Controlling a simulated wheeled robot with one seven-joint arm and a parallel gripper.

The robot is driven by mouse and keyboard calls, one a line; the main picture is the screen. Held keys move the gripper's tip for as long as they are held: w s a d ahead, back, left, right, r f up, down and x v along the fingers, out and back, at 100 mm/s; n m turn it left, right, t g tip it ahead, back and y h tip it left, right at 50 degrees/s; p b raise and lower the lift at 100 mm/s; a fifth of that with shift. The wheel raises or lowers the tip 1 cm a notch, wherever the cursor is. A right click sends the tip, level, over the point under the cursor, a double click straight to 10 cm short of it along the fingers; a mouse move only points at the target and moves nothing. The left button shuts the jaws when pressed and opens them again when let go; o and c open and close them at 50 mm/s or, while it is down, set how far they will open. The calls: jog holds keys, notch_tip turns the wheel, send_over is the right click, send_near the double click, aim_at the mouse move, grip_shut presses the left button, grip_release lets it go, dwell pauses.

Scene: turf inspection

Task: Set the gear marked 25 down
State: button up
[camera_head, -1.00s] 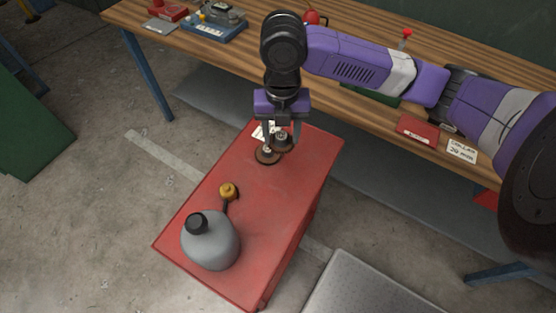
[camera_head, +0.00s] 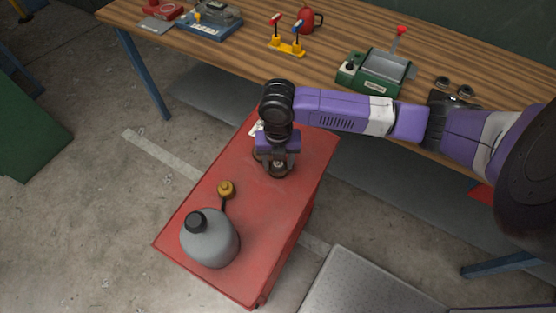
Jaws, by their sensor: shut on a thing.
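My gripper (camera_head: 279,167) points down over the middle of the red cabinet top (camera_head: 262,215). It is shut on a small dark gear (camera_head: 279,170), which is low over the cabinet top; I cannot tell if it touches. The number on the gear is too small to read.
A grey bottle (camera_head: 210,240) with a black cap and a brass-coloured knob (camera_head: 226,189) stand toward the cabinet's near left. A white card (camera_head: 256,128) lies behind my gripper. The wooden bench (camera_head: 330,55) holds a green device (camera_head: 375,74) and a yellow stand (camera_head: 287,46). The cabinet's near right is clear.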

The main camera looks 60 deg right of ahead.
jog(key=shift+f, duration=0.1)
jog(key=o, duration=1.4)
jog(key=shift+c, duration=0.2)
notch_tip(320, 180, up, 12)
jog(key=shift+r+b, duration=0.2)
jog(key=shift+b, duration=0.25)
